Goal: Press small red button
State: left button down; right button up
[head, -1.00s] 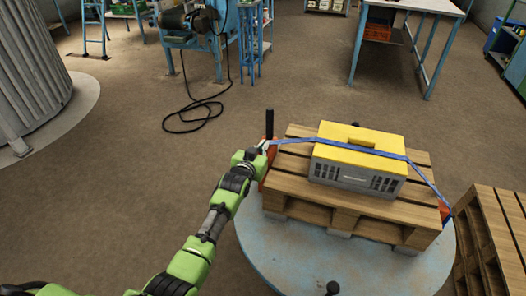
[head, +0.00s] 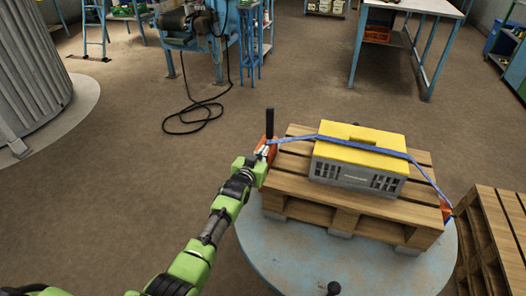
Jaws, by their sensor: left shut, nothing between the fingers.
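No small red button can be made out. An orange-red device (head: 269,133) with an upright black handle stands at the left edge of the wooden pallet (head: 350,205), at one end of a blue strap (head: 365,146). My left gripper (head: 264,151) is shut and empty, right at this device. It hides part of the device, and I cannot tell whether they touch. The strap runs over a grey crate (head: 355,177) with a yellow lid (head: 362,139) to another orange-red piece (head: 446,209) at the pallet's right edge. My right gripper is out of view.
The pallet rests on a round blue-grey table (head: 300,262) with a black knob (head: 333,287) at its front. Another wooden pallet (head: 497,235) stands close on the right. A black cable (head: 195,120) lies on the otherwise open floor behind.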

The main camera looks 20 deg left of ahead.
pick_arm(q)
jog(key=shift+s+f, duration=0.25)
jog(key=shift+f, duration=0.45)
notch_tip(320, 180, up, 5)
jog(key=p, duration=0.4)
jog(key=v, duration=0.9)
jog(key=shift+s+r, duration=0.2)
jog(key=shift+r, duration=0.25)
